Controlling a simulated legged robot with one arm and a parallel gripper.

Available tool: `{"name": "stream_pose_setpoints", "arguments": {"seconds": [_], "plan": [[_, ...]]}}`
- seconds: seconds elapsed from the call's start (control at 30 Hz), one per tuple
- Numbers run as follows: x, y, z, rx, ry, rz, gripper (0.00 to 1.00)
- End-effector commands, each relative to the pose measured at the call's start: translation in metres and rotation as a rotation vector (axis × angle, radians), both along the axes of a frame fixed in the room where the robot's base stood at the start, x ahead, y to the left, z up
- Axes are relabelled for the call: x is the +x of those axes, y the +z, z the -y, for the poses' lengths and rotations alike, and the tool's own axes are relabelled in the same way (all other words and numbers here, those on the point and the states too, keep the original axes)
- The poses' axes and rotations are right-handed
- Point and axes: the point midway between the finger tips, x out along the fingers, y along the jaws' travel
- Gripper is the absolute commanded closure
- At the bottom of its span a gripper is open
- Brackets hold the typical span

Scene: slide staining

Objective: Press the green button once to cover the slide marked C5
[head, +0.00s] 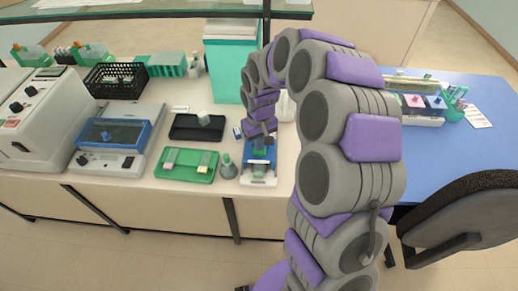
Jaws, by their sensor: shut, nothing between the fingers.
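A small blue and white device (270,182) stands near the bench's front edge. A green patch (260,151), which may be the green button, shows on its upper part. My gripper (262,140) is shut and empty, pointing down just above this patch. I cannot tell whether it touches it. A slide-like piece seems to lie on the device's lower part, but it is too small to make out and no C5 mark is readable. My arm hides the area to the right.
Left of the device are a grey-green bottle (228,168), a green tray (187,177) with pale pieces and a black tray (182,132). A blue-framed device (82,133) stands further left. A teal box (225,80) stands behind; a chair (465,215) is at right.

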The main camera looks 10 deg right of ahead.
Motion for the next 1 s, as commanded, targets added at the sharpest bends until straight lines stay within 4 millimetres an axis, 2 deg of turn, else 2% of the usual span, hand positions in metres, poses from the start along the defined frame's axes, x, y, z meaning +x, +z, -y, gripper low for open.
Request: {"name": "stream_pose_setpoints", "arguments": {"seconds": [1.0], "plan": [[0.000,-0.014,0.000,0.000,0.000,-0.002,1.00]]}}
